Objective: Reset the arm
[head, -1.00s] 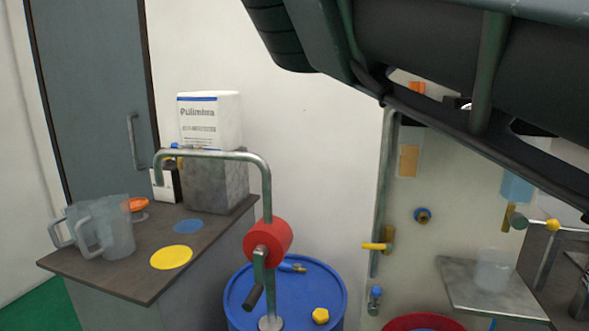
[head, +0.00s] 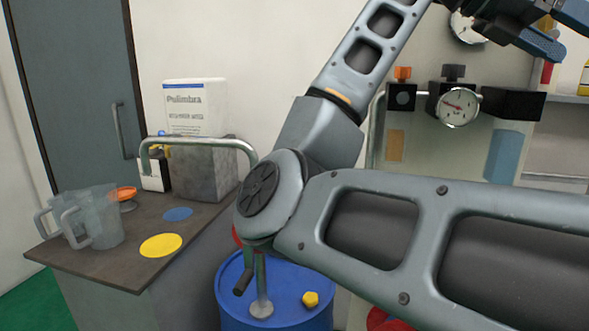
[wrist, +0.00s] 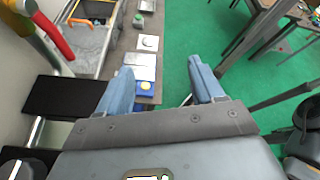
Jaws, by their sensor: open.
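My arm fills the middle and right of the head view, with its bent elbow in front of the blue drum. My gripper (wrist: 155,92) shows in the wrist view with its two blue fingers wide apart and nothing between them. It points down over the edge of a grey counter and the green floor. In the head view part of my gripper (head: 540,30) shows at the top right corner, cut off by the frame edge.
A dark side table (head: 95,265) at the left holds two clear jugs and a white box (head: 195,108). A blue drum (head: 285,315) stands beside it, partly behind my arm. A pressure gauge (head: 458,107) is on the panel at right. Green floor (wrist: 215,50) is open below.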

